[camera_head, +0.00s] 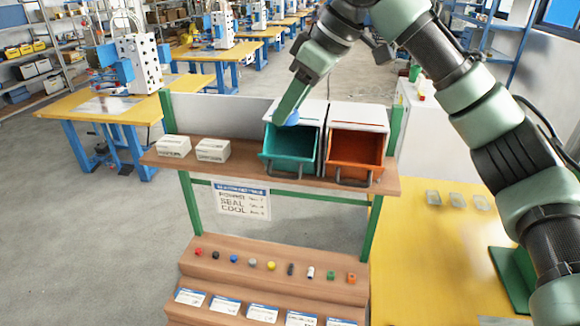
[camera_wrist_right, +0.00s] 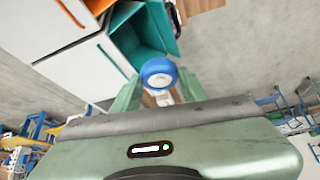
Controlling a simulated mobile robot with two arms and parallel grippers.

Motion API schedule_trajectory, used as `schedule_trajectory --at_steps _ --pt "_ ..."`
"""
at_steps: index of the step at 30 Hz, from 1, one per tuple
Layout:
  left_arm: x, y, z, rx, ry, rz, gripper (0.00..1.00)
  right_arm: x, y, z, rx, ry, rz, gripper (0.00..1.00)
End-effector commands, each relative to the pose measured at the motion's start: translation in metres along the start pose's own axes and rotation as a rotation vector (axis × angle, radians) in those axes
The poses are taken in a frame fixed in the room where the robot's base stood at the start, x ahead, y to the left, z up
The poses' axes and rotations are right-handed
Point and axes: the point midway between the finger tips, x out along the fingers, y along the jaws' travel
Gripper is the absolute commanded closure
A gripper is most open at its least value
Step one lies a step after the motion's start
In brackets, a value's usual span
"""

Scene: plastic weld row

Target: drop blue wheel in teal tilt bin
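The teal tilt bin (camera_head: 290,145) sits on the upper shelf, its front tipped open, left of the orange bin. In the right wrist view its teal tray (camera_wrist_right: 162,28) shows at the top. My right gripper (camera_head: 288,116) reaches in from above and points down at the teal bin's opening. It is shut on the blue wheel (camera_head: 292,118), which is partly hidden in the head view. In the right wrist view the blue wheel (camera_wrist_right: 158,72) sits between the fingertips, with a pale centre. It appears above the tray, apart from its floor. My left gripper is out of view.
The orange tilt bin (camera_head: 356,149) stands right beside the teal one. Two white boxes (camera_head: 212,150) are on the shelf's left. Several small coloured parts line the lower brown step (camera_head: 225,261). A yellow table (camera_head: 425,262) is at the right.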

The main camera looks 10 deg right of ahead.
Motion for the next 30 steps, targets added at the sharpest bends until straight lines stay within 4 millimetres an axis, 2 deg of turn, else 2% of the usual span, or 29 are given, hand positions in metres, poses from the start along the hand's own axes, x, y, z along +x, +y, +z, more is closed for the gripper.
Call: schedule_trajectory --at_steps 1,3,14,17,24,30 --pt "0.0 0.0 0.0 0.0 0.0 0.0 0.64 0.0 0.0 0.0 0.0 0.0 0.0 0.46" --pt "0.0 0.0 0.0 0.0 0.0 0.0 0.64 0.0 0.0 0.0 0.0 0.0 0.0 0.32" --pt "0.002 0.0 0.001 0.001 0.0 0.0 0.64 -0.003 0.0 0.0 0.0 0.001 0.001 0.32" --pt "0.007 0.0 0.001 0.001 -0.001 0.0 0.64 -0.013 0.0 0.0 0.001 0.002 0.002 0.32" --pt "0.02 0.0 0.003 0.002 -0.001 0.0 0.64 -0.055 0.0 0.0 -0.001 0.003 0.002 0.32" --pt "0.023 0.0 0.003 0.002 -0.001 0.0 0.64 -0.075 0.0 0.0 0.0 0.001 0.0 0.32"
